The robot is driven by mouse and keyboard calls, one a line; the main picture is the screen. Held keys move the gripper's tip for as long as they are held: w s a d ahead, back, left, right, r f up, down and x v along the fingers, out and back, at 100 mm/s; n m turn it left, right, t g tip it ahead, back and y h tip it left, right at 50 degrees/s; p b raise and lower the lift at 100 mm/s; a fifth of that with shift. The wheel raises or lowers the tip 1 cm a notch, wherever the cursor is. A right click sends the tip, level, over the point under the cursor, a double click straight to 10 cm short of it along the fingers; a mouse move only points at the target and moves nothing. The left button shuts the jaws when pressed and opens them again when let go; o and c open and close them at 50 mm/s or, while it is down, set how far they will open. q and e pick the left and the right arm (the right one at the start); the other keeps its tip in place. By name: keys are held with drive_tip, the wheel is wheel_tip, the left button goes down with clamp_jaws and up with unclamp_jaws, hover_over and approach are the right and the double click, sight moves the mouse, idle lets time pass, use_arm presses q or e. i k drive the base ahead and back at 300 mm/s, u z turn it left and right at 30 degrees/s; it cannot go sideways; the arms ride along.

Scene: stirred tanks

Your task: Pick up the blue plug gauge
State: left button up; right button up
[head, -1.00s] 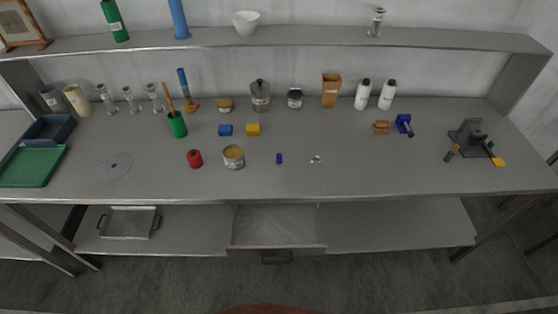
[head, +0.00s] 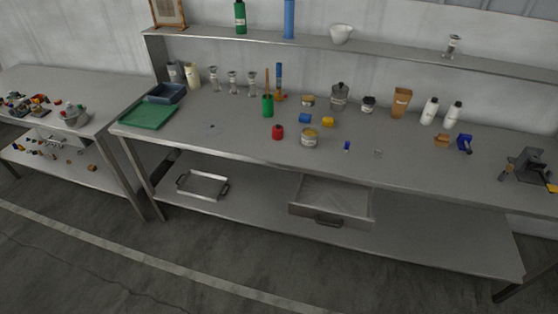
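A small upright blue piece (head: 347,146) stands near the front of the grey workbench (head: 240,150), right of an open tin (head: 309,137); it may be the blue plug gauge, but it is too small to be sure. Other blue things are a block (head: 305,118) beside a yellow block (head: 328,122), and a blue tool-like item (head: 464,142) at the right. Neither of my grippers is in view.
A red pot (head: 278,132) and a green cup (head: 267,105) stand left of the tin. A dark vise-like fixture (head: 524,165) sits at the right. An open drawer (head: 331,200) juts out below the bench. A second table (head: 80,90) stands left. The floor in front is clear.

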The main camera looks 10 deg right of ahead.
sight(346, 149)
drive_tip(key=u, duration=4.05)
drive_tip(key=i, duration=0.1)
drive_tip(key=z, duration=2.9)
drive_tip(key=i, duration=0.95)
drive_tip(key=z, duration=0.6)
drive_tip(key=i, duration=0.6)
drive_tip(key=z, duration=0.65)
